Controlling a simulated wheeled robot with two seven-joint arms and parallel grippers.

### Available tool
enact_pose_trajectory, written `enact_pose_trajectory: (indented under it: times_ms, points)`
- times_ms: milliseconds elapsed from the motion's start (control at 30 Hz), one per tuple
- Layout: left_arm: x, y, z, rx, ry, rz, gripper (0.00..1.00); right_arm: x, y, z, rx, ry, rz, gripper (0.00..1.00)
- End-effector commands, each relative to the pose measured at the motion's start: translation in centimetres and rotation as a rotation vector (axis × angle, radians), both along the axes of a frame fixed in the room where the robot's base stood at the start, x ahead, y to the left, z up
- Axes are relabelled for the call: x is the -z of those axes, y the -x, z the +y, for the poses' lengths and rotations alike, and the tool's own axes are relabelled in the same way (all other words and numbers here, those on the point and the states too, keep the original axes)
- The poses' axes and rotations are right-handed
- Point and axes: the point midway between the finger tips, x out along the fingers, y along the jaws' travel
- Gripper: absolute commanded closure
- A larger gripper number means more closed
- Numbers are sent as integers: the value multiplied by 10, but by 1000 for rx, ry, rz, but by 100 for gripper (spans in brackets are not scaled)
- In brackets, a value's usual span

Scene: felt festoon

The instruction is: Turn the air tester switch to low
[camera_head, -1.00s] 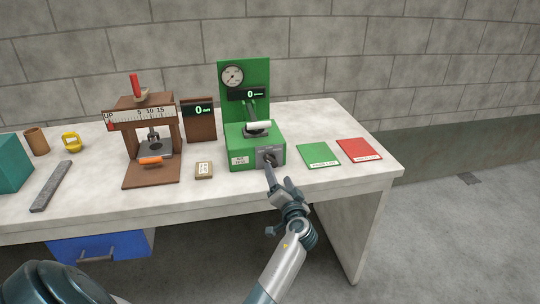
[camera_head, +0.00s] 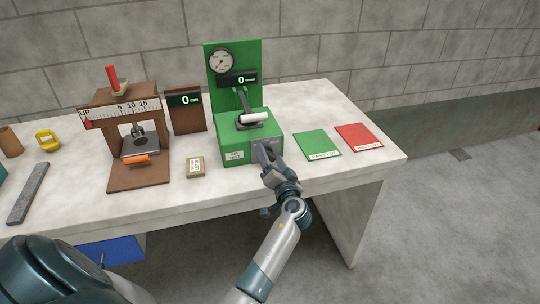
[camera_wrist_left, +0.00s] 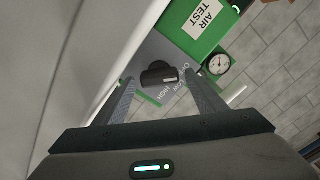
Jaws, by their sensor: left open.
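The green air tester (camera_head: 237,150) stands on the table, with a gauge, a display reading 0 and a grey switch plate on its front. In the left wrist view the switch is a black knob (camera_wrist_left: 158,73) on the grey plate (camera_wrist_left: 150,48). In the wrist view the left gripper (camera_wrist_left: 162,78) is open, with one finger on each side of the knob; contact is unclear. My right gripper is not in view.
A green card (camera_head: 317,144) and a red card (camera_head: 358,137) lie right of the tester. A small labelled block (camera_head: 195,167), a brown press-like device (camera_head: 139,178) and a dark display stand (camera_head: 185,121) are to its left. The table's front edge is below the gripper.

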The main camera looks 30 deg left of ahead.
Motion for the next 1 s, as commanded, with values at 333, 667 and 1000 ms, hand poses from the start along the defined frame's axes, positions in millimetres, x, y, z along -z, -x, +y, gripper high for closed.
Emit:
enact_pose_trajectory:
  times_ms: [333,667,1000]
  points:
    - [0,0,0,0,0,0,77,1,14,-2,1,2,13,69]
    - [0,0,0,0,-19,22,77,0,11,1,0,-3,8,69]
    - [1,-1,0,0,-130,152,77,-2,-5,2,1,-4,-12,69]
